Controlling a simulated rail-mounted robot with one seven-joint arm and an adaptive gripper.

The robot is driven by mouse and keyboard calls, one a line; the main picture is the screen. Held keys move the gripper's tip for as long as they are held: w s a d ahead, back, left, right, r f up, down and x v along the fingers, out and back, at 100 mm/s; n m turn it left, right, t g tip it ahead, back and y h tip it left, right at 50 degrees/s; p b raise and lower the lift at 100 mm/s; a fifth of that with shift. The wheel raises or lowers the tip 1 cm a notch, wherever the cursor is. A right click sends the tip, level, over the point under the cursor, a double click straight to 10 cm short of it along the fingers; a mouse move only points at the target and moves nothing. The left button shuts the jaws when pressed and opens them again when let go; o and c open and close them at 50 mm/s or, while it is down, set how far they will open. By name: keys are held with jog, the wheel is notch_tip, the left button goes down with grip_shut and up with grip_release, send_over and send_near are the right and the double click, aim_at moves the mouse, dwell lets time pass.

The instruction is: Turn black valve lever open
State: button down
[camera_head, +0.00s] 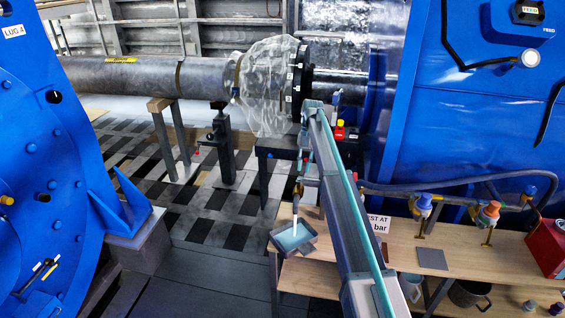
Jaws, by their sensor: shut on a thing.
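My long grey arm with teal edges runs from the bottom right up to the middle of the view. I cannot pick out the black valve lever. It may be among these fittings or behind the arm. To the right of the arm, a blue-topped valve (423,206) and an orange-topped valve (488,212) stand along the wooden bench.
The wooden bench (460,262) carries a grey plate (432,258) and a red box (546,247). Large blue housings (480,120) stand at both sides. A thick grey pipe (140,75) with a clear wrapped section (268,85) crosses behind. The chequered floor at left has open room.

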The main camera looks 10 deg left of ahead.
jog(key=shift+w+a+n+h+p, duration=0.1)
jog(key=shift+a+n+h+p, duration=0.2)
jog(key=shift+a+n+p, duration=0.35)
jog(key=shift+d+n, duration=0.15)
jog(key=shift+n, duration=0.1)
jog(key=c, duration=1.1)
grip_release()
jog(key=shift+o, duration=0.2)
jog(key=shift+f, duration=0.1)
